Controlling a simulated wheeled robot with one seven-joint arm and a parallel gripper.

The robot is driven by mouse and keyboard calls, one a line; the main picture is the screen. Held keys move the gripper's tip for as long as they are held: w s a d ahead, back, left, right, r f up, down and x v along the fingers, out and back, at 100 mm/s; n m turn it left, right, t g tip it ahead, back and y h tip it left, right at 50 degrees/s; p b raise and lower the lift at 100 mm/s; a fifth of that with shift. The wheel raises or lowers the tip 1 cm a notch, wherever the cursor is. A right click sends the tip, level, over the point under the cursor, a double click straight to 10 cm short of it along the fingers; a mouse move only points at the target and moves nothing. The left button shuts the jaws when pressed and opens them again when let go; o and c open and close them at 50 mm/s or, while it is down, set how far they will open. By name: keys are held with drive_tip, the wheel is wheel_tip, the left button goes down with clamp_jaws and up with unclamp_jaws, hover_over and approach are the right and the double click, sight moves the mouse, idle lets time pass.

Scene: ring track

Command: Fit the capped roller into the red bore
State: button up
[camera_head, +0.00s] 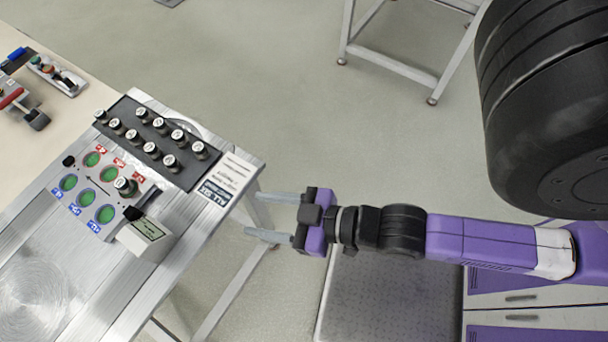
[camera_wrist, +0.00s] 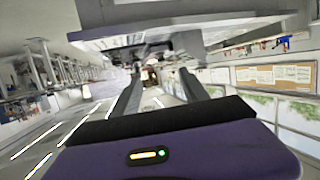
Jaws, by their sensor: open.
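Several capped rollers (camera_head: 171,162), dark with pale caps, stand in two rows on a black tray (camera_head: 196,178) on the metal table in the head view. Beside it is a light plate (camera_head: 73,160) with round green-centred bores. Red labels mark the row nearer the tray, with an open red bore (camera_head: 92,159) at its far end; blue labels mark the other row, with a blue bore (camera_head: 105,214). One capped roller (camera_head: 124,185) stands at the near red position; its depth is unclear. My gripper (camera_head: 249,215) is open and empty, right of the table edge. Its spread fingers also show in the wrist view (camera_wrist: 159,72).
A printed card (camera_head: 232,172) lies by the table's right edge. Tools (camera_head: 38,118) lie on a surface at far left. A metal-framed stand (camera_head: 395,65) is at the back; open floor lies between.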

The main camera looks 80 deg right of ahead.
drive_tip(key=s+r, duration=0.5)
drive_tip(key=s, duration=0.3)
drive_tip(key=shift+s+r, duration=0.2)
